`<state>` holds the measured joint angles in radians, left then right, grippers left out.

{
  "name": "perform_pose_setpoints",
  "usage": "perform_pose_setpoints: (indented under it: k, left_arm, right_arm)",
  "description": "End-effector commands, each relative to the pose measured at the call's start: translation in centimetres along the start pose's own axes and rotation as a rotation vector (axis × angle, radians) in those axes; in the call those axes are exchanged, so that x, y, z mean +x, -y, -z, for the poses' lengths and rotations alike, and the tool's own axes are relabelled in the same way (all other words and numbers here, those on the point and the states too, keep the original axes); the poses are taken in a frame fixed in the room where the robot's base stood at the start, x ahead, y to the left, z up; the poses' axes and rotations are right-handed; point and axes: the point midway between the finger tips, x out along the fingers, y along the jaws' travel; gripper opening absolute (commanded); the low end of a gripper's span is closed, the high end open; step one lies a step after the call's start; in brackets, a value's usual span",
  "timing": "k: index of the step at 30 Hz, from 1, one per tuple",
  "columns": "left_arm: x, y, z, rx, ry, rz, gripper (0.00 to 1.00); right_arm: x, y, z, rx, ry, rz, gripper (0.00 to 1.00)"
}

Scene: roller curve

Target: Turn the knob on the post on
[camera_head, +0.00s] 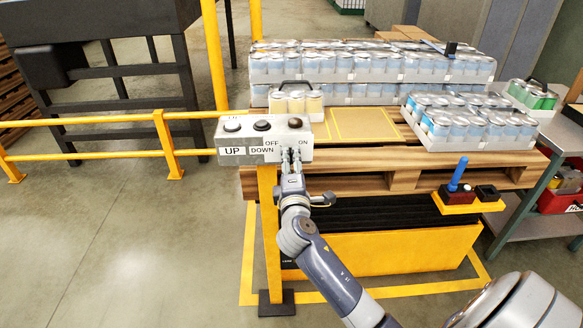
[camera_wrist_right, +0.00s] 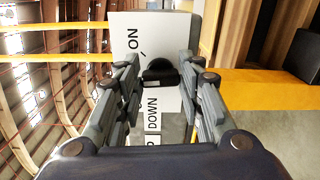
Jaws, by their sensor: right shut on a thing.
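The post (camera_head: 270,240) is yellow and carries a grey control box (camera_head: 235,138) with UP, DOWN, OFF and ON labels. The black knob (camera_wrist_right: 160,72) is on the box's front face, near the ON label, and shows in the right wrist view. My right gripper (camera_head: 291,158) reaches up to the box front at the OFF/ON end. In the right wrist view its two fingers (camera_wrist_right: 160,84) are closed on the knob from both sides. In the head view the gripper hides the knob. My left gripper is not in view.
A wooden pallet (camera_head: 395,180) with trays of cans (camera_head: 370,65) stands behind and right of the post. Yellow railing (camera_head: 85,122) runs to the left. A blue-handled joystick unit (camera_head: 456,178) sits at the pallet's front right.

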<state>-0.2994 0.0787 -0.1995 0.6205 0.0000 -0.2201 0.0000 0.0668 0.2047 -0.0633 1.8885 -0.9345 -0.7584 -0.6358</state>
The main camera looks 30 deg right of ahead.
Motion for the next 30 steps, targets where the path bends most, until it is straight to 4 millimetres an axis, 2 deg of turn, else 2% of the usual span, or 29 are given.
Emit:
perform_pose_setpoints:
  k: [3, 18, 30]
  left_arm:
    - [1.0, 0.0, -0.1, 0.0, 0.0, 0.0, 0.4]
    - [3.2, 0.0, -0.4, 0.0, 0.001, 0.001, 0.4]
    - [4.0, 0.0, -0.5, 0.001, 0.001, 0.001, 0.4]
  right_arm:
    - [0.0, 0.4, 0.0, 0.116, 0.002, 0.002, 0.11]
    - [0.0, 0.6, 0.1, 0.578, 0.002, 0.002, 0.11]
    - [0.0, 0.6, 0.2, 0.825, 0.002, 0.003, 0.11]
